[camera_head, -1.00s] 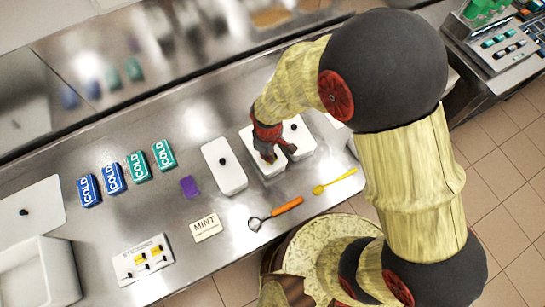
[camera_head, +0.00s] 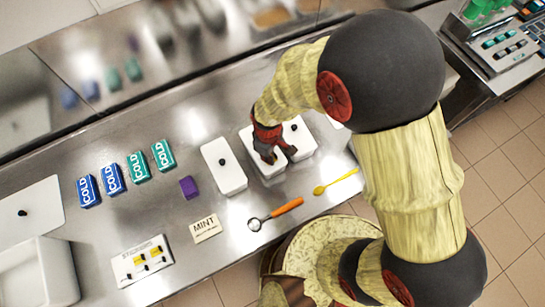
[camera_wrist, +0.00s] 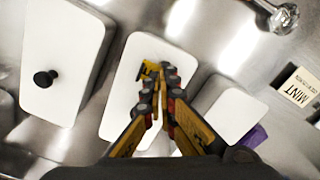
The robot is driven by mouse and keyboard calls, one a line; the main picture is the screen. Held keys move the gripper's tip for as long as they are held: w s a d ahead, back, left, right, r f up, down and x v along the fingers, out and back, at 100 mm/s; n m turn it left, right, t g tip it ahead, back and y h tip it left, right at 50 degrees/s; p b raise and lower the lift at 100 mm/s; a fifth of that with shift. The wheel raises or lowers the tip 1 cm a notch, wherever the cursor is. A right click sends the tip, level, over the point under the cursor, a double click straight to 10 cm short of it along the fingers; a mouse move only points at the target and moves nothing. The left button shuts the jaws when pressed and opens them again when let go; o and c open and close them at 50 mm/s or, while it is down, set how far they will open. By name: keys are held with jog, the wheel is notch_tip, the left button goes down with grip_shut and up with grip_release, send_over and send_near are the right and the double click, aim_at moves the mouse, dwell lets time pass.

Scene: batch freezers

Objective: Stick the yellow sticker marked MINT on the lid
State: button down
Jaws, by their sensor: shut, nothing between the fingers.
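My gripper (camera_head: 279,155) is over the middle white lid (camera_head: 247,137) of three in a row. In the wrist view its fingertips (camera_wrist: 160,80) are together, right at the lid (camera_wrist: 122,112), with nothing seen between them. A small yellow piece (camera_wrist: 148,69), apparently a sticker, shows on the lid beside the fingertips; I cannot read any marking on it. Whether the fingers touch it is unclear. A white card marked MINT (camera_head: 206,228) lies on the counter left of the gripper and shows in the wrist view (camera_wrist: 298,88).
White lids with black knobs flank it, left (camera_head: 228,178) and right (camera_head: 303,142). A sticker sheet (camera_head: 142,262) with yellow pieces, a purple block (camera_head: 189,187), COLD packs (camera_head: 113,180), an orange-handled tool (camera_head: 287,207) and a yellow spoon (camera_head: 336,181) lie on the counter.

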jog(key=shift+r+p, duration=2.45)
jog(key=shift+r, duration=1.1)
jog(key=s+d, duration=0.1)
jog(key=s+m, duration=0.1)
jog(key=shift+s+d+f+m+g+h, duration=0.15)
jog(key=shift+s+d+m+g+h, duration=0.15)
jog(key=shift+s+d+g, duration=0.1)
jog(key=s+d+r+m+t+b, duration=0.2)
jog(key=d+r+m+t+b, duration=0.1)
jog(key=d+r+m+b, duration=0.2)
jog(key=s+d+r+m+t+b, duration=0.2)
jog(key=d+r+m+b, duration=0.3)
jog(key=d+r+b, duration=0.5)
jog(key=d+r+t, duration=0.1)
jog(key=d+r, duration=0.2)
jog(key=d, duration=0.3)
jog(key=shift+s+r+m, duration=0.15)
jog(key=shift+s+m, duration=0.2)
jog(key=shift+m, duration=0.05)
jog(key=shift+a, duration=0.15)
